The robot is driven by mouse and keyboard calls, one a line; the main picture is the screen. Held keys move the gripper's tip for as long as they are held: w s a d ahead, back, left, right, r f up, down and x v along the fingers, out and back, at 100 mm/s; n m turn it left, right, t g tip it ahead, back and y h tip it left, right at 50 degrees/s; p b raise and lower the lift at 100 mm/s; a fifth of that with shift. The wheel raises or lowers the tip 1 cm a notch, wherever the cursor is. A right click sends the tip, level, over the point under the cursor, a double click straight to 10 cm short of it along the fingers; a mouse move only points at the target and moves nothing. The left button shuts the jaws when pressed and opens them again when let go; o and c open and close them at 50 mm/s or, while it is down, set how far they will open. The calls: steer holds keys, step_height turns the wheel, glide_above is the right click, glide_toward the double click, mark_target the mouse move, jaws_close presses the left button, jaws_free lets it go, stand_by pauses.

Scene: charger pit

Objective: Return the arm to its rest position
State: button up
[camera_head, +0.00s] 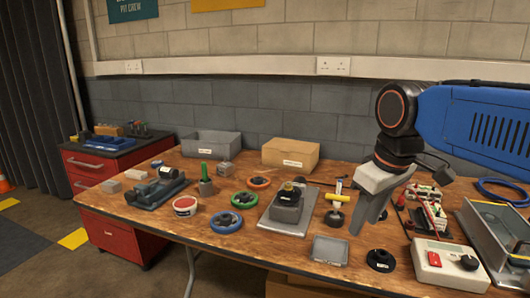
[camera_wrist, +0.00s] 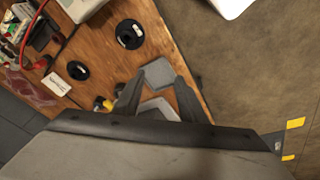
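My gripper (camera_head: 369,220) hangs over the right half of the wooden workbench (camera_head: 270,262), fingers pointing down, below my blue arm. In the wrist view its two dark fingers (camera_wrist: 157,98) stand apart with nothing held between them. A small grey tray (camera_head: 330,250) lies on the bench at lower left of the fingers; what seems to be the same tray (camera_wrist: 157,72) shows beyond the fingertips in the wrist view. A black round part (camera_head: 380,260) lies near the bench's front edge, below the fingers. My gripper looks clear of the bench top.
A charger-like block on a plate (camera_head: 288,208), coloured rings (camera_head: 227,222), a vice (camera_head: 157,188), a grey bin (camera_head: 211,145) and a cardboard box (camera_head: 290,155) crowd the bench. Wall behind.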

steer(key=s+d+f+m+t, duration=0.1)
steer(key=s+d+f+m, duration=0.2)
steer(key=s+f, duration=0.2)
steer(key=s+d+f+m+t, duration=0.1)
steer(key=s+d+f+m, duration=0.2)
steer(key=f, duration=0.7)
steer(key=shift+s+d+f+h, duration=0.25)
steer(key=shift+s+d, duration=0.5)
steer(key=shift+s, duration=0.4)
